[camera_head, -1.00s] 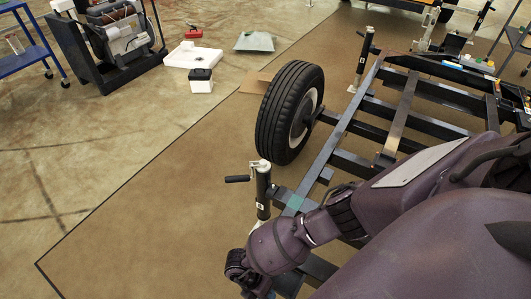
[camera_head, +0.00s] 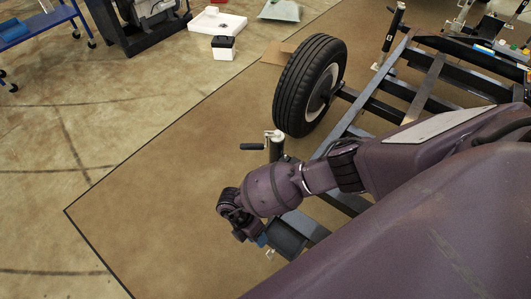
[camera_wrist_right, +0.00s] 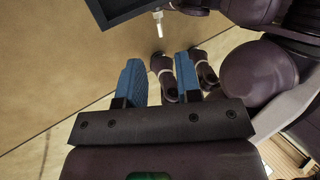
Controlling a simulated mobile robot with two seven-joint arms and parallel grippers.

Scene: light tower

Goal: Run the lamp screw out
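My right gripper (camera_head: 262,240) is at the near end of the dark trailer frame (camera_head: 340,200), low beside it; only a bit of its blue fingers shows in the head view. In the right wrist view the two blue fingers (camera_wrist_right: 160,83) stand apart with nothing between them. Beyond the fingertips there, a dark frame part (camera_wrist_right: 122,14) shows at the top, with a small pale pin-like piece (camera_wrist_right: 158,24) beside its corner. I cannot tell whether this piece is the lamp screw. No lamp can be made out clearly. My left gripper is out of view.
A jack (camera_head: 275,143) with a side crank stands at the frame's near corner, partly behind my right arm. A tyre (camera_head: 310,86) is beyond it. A black-and-white box (camera_head: 224,48) and a blue cart (camera_head: 38,26) are farther off. The brown floor to the left is clear.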

